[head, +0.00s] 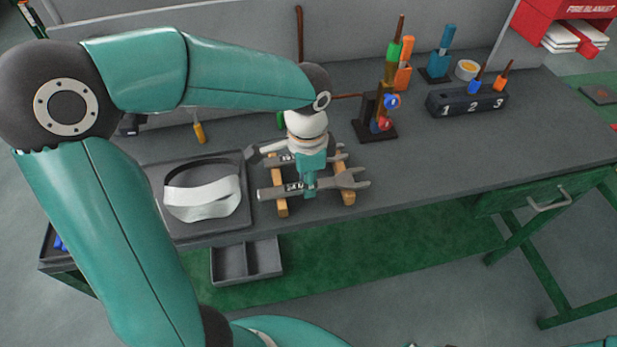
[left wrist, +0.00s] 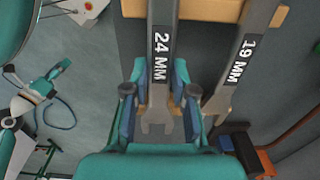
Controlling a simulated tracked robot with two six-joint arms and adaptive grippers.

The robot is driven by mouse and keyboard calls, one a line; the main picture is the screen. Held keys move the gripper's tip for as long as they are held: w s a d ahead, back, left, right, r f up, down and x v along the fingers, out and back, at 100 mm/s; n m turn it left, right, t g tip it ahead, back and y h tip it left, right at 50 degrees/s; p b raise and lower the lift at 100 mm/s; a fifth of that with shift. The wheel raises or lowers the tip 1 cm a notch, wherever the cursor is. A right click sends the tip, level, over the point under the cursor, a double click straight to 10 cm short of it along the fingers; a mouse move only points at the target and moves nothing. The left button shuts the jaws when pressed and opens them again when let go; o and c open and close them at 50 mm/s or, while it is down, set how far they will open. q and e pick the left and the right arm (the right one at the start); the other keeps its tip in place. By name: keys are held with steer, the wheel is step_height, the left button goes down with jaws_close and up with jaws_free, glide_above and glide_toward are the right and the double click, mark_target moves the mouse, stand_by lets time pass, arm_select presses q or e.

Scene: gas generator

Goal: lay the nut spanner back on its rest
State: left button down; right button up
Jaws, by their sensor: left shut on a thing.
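The spanner marked 24 MM (left wrist: 162,50) is between the fingers of my left gripper (left wrist: 158,108), which is shut on it. In the head view my left gripper (head: 309,188) points down onto this near spanner (head: 340,181), which lies level across the two wooden bars of the rest (head: 280,206). I cannot tell whether it touches the bars. A second spanner marked 19 MM (left wrist: 243,55) lies alongside it; in the head view it is behind, partly hidden by my gripper. A wooden bar of the rest (left wrist: 205,10) also shows in the left wrist view. My right gripper is not visible.
A tray (head: 176,232) with a white-banded visor (head: 203,195) is left of the rest. A dark holder (head: 374,130) and a numbered block (head: 466,102) stand to the right. An open two-part bin (head: 246,262) is below the table's front edge.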

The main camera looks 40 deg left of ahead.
arm_select(q)
steer(key=c, duration=0.9)
jaws_free()
steer(key=shift+o, duration=0.2)
steer(key=shift+r, duration=0.1)
step_height(320, 180, up, 12)
